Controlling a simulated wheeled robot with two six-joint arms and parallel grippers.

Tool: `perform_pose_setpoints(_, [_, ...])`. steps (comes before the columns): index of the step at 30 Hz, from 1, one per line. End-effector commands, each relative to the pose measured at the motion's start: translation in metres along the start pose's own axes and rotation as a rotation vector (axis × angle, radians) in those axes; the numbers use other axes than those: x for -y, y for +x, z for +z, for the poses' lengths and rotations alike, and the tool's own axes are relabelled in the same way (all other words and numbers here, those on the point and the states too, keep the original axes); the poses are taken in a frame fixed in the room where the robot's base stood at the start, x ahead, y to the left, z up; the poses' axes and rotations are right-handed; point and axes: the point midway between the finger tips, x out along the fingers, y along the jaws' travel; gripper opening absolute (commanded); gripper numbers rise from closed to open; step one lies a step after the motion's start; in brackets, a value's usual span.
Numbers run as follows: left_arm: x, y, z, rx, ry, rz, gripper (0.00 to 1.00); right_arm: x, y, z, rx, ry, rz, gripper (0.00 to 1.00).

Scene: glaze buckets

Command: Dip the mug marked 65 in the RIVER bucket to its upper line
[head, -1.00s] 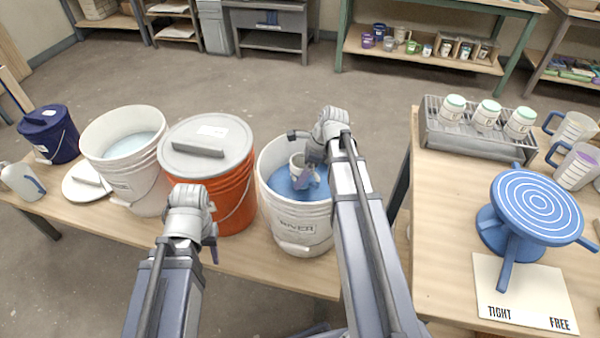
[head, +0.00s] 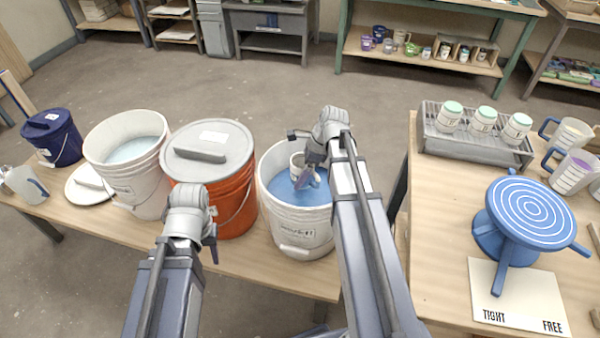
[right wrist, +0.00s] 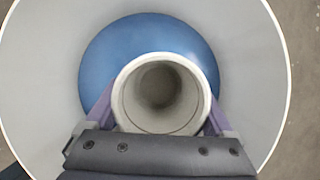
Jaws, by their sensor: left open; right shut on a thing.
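The RIVER bucket (head: 300,228) is white, open and holds blue glaze (head: 283,187). It stands on the bench left of my right arm. A pale grey-white mug (head: 296,160) is inside the bucket's mouth, and my right gripper (head: 308,177) is shut on it. In the right wrist view the mug (right wrist: 122,98) shows its open mouth, with an empty-looking inside and blue glaze around it. Its number and lines are hidden, and I cannot tell how deep its base sits. My left gripper (head: 211,240) is open and empty, in front of the orange bucket.
An orange bucket (head: 235,205) with a grey lid stands left of RIVER. Beyond it are an open white bucket (head: 150,190) with pale glaze and a navy lidded bucket (head: 55,140). On the right table are a blue banding wheel (head: 530,210), a rack (head: 470,143) with jars, and measuring jugs.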

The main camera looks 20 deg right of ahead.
Motion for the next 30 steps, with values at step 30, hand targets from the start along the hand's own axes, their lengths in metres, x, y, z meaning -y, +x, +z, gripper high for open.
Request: perform_pose_setpoints(30, [0.012, -0.123, 0.007, 0.0, -0.001, 0.0, 0.47, 0.0, -0.114, 0.047, 0.0, 0.0, 0.0, 0.1])
